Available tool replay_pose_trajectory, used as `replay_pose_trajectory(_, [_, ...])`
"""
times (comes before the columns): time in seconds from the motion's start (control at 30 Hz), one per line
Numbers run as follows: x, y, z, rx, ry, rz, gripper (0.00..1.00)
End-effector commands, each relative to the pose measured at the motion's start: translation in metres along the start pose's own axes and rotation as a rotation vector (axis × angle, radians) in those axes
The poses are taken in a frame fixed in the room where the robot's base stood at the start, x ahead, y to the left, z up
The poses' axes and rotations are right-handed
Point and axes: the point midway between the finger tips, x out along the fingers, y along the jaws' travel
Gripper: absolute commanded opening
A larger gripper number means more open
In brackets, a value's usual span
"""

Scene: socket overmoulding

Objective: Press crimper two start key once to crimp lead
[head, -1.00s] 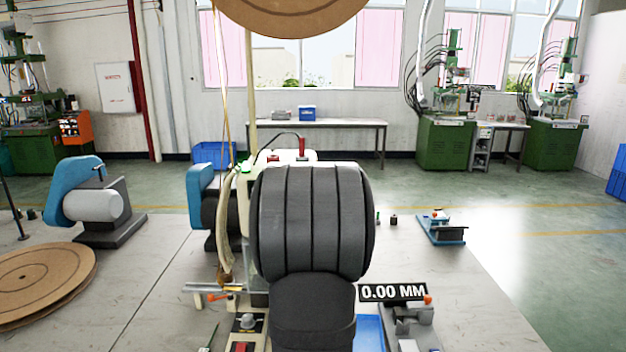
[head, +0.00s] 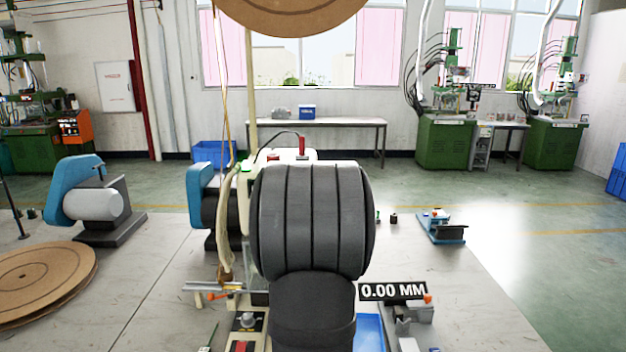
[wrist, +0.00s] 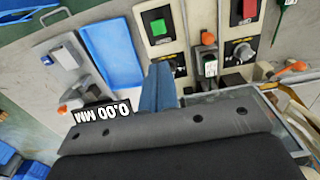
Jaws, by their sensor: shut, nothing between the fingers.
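In the wrist view, my gripper (wrist: 160,88) is shut and empty, its blue fingers together. I cannot tell which key belongs to crimper two. In the head view, my arm hides the gripper and most of the cream machine (head: 244,215). The lead cannot be made out.
A blue tray (wrist: 108,50) lies left of the green-key panel. A grey device with a 0.00 MM display (head: 392,291) stands at right in the head view. Blue-and-grey machines (head: 95,200) and a cardboard reel (head: 45,280) are on the left. The bench's right side is mostly clear.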

Motion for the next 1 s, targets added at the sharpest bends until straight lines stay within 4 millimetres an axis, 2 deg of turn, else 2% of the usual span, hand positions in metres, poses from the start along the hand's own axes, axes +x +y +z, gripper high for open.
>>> replay_pose_trajectory(0.27, [0.001, 0.001, 0.000, 0.005, 0.004, 0.003, 0.00])
replay_pose_trajectory(0.43, [0.012, 0.011, -0.002, 0.080, 0.061, 0.042, 0.00])
replay_pose_trajectory(0.73, [0.045, 0.043, -0.012, 0.344, 0.347, 0.110, 0.00])
replay_pose_trajectory(0.87, [0.055, 0.046, -0.013, 0.435, 0.476, 0.077, 0.00])
replay_pose_trajectory(1.0, [0.062, 0.042, -0.011, 0.516, 0.598, -0.008, 0.00])
